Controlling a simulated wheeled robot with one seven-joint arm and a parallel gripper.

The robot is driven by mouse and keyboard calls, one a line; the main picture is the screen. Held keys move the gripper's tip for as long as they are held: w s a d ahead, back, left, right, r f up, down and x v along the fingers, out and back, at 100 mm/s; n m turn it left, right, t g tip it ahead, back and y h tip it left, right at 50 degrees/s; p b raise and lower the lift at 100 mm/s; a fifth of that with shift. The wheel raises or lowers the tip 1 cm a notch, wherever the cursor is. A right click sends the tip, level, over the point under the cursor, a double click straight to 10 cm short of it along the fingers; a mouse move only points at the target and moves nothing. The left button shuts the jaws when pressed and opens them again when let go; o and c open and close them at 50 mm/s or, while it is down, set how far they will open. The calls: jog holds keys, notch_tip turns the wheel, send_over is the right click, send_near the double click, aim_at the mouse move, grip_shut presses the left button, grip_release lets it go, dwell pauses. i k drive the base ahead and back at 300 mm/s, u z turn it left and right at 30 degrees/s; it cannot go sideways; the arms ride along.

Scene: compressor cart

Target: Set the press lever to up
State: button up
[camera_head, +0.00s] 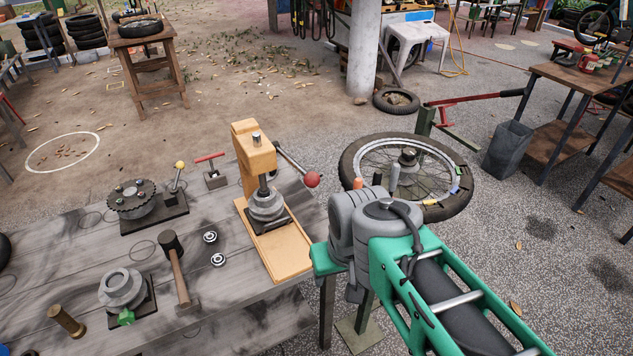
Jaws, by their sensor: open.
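The press (256,168) is an orange-tan frame on a flat base at the right end of the grey bench. Its press lever (292,161) is a dark rod on the right side. It slopes down to the right and ends in a red ball knob (312,179). A grey stepped part (266,205) sits under the ram. My green and grey arm comes in from the lower right and its wrist is to the right of the press, apart from the knob in the picture. I cannot make out the jaws of my gripper; the wrist hides them.
A spoked wheel (349,164) lies flat on a stand just behind my wrist. Open floor lies behind the bench.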

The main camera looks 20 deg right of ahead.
aim_at(311, 179)
jog(key=u, duration=0.3)
jog(key=k, duration=0.35)
jog(key=u, duration=0.95)
jog(key=k, duration=1)
jog(key=u, duration=1.05)
jog(key=i, duration=1)
jog(key=z, duration=0.95)
jog(key=i, duration=0.85)
jog(key=z, duration=0.95)
